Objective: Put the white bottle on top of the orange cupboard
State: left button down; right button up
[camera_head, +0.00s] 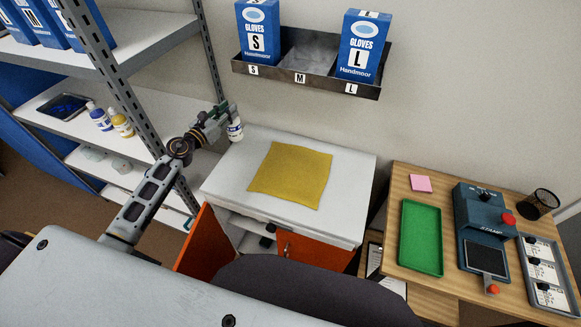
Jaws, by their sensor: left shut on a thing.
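The white bottle (235,131) is in my left gripper (228,118), which is shut on it. It hangs roughly upright at the back left corner of the orange cupboard's white top (225,178). I cannot tell whether its base touches the top. A yellow cloth (291,174) lies flat on the middle of that top. The cupboard's orange door (196,243) stands open at the left, and another orange front (313,251) shows below the top. My right gripper is not in view.
A metal shelf rack (150,115) at the left holds other bottles (122,122) and a dark tray (64,106). A wall holder (306,77) with blue glove boxes (362,46) hangs above. A wooden desk (455,285) with a green tray (421,236) stands right. A dark chair back (300,293) is in front.

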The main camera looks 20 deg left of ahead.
pick_arm(q)
jog(key=shift+w, duration=0.15)
jog(key=shift+f, duration=0.25)
jog(key=b, duration=0.2)
send_over(230, 136)
jog(key=x, duration=0.2)
jog(key=shift+f, duration=2.75)
jog(key=shift+f+b, duration=0.5)
jog(key=shift+f, duration=1.65)
jog(key=c, duration=1.2)
grip_release()
